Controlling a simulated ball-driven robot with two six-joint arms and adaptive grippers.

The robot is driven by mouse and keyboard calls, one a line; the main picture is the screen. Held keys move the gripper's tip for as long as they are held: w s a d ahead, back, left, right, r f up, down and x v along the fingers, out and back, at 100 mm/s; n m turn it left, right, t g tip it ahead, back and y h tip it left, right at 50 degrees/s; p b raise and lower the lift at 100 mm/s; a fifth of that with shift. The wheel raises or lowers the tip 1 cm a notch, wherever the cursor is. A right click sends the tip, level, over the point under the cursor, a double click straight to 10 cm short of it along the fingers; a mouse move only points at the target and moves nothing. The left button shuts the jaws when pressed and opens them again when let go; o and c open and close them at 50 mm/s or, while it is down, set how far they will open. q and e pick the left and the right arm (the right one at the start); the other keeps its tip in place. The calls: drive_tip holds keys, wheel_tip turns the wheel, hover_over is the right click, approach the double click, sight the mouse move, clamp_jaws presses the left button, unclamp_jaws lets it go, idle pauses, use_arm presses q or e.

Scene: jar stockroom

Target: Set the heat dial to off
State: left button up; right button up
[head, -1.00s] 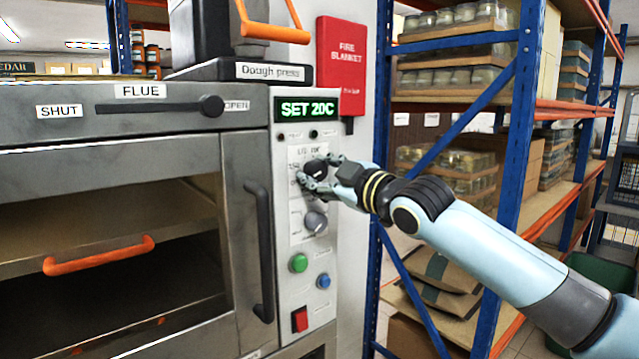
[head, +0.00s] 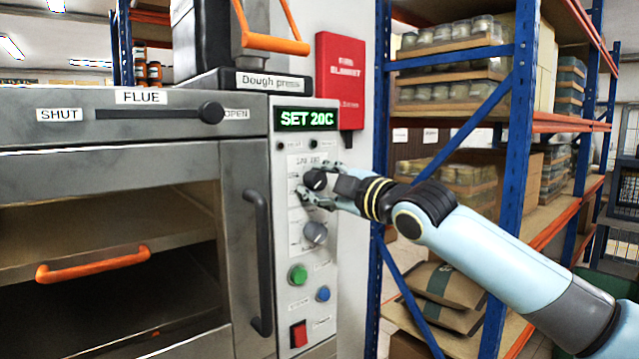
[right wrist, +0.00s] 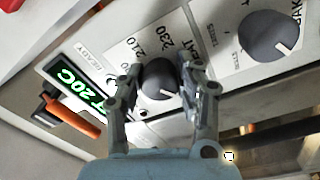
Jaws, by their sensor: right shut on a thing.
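The heat dial (head: 315,180) is a black knob with a white pointer line on the oven's control panel, below the green "SET 20C" display (head: 307,118). My right gripper (head: 318,187) is shut on the dial. In the right wrist view, the fingers (right wrist: 163,85) sit on either side of the dial (right wrist: 160,80). Numbers such as 210 and 230 show on the scale beside it, and the fingers cover part of the scale. My left gripper is not in view.
A second, grey knob (head: 315,233) sits below the dial. Under it are a green button (head: 298,274), a blue button (head: 323,294) and a red switch (head: 299,334). A dark door handle (head: 258,262) stands left of the panel. Blue shelving (head: 517,150) stands at the right.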

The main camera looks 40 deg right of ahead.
drive_tip(key=shift+f, duration=0.1)
drive_tip(key=o, duration=1.2)
drive_tip(key=shift+c, duration=0.2)
drive_tip(key=shift+s, duration=0.1)
drive_tip(key=s+d, duration=0.1)
drive_tip(key=s, duration=1)
drive_tip(key=shift+s+f, duration=0.2)
drive_tip(key=shift+s, duration=0.2)
